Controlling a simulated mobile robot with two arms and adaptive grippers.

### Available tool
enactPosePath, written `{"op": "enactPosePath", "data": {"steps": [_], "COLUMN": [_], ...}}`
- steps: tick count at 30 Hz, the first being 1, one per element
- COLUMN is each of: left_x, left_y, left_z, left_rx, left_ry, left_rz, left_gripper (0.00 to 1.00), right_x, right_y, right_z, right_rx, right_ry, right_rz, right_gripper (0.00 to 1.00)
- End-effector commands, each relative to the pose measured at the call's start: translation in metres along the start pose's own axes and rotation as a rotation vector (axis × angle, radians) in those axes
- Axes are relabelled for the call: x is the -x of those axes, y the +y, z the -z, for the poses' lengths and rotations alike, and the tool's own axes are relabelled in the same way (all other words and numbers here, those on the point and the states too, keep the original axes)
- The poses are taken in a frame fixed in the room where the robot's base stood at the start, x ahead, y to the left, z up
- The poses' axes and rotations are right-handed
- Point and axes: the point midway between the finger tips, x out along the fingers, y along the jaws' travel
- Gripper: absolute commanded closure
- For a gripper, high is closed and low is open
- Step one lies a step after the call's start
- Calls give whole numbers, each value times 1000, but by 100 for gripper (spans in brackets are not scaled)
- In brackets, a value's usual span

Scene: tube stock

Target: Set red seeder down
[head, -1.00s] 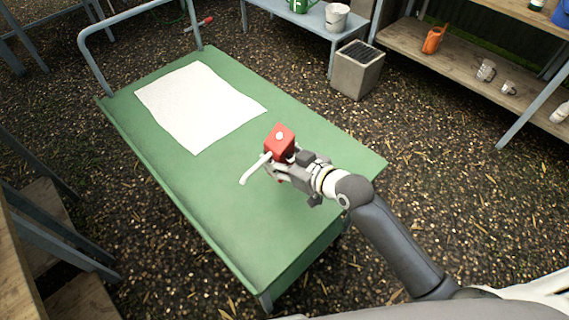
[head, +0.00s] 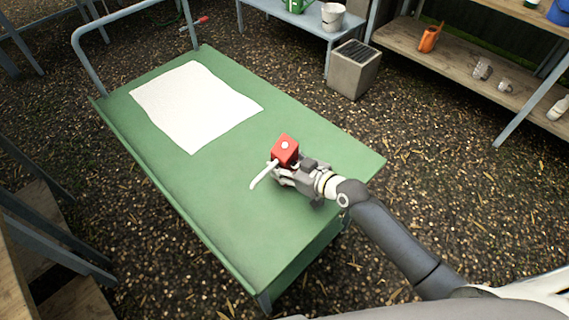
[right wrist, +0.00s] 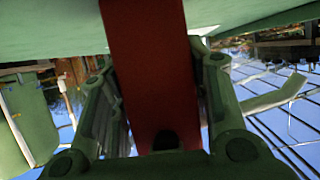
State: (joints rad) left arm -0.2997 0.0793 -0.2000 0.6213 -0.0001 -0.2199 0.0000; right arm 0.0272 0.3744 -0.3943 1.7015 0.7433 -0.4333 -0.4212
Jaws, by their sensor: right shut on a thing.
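The red seeder (head: 285,150) is a small red box with a white spot on top and a pale curved spout toward the lower left. My right gripper (head: 281,168) is shut on it over the green cart top (head: 215,225). In the right wrist view the red seeder (right wrist: 148,70) stands between the two fingers (right wrist: 155,105). Whether its base touches the cart top cannot be told. My left gripper is not in view.
A white sheet (head: 195,107) lies on the far part of the cart. The near part of the cart top is clear. A grey planter box (head: 354,72) stands on the ground beyond. Wooden shelves (head: 455,65) with an orange can (head: 429,39) are at the upper right.

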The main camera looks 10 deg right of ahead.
Motion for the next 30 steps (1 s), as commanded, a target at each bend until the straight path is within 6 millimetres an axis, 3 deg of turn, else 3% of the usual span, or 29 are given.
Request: {"op": "enactPosePath", "data": {"steps": [2,3,7,20,26,30], "left_x": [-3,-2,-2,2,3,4], "left_y": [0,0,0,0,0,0], "left_z": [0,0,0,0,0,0], "left_rx": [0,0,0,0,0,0], "left_ry": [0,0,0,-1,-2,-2], "left_rz": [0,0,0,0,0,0], "left_gripper": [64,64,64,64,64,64], "right_x": [-2,-1,-1,3,32,61], "right_y": [0,0,0,0,0,0], "right_z": [-2,-2,-2,1,0,0], "right_rx": [1,1,0,0,2,3], "right_ry": [3,0,-1,-1,-3,-3], "right_rz": [0,0,0,0,1,1], "right_gripper": [89,51,34,34,34,34]}}
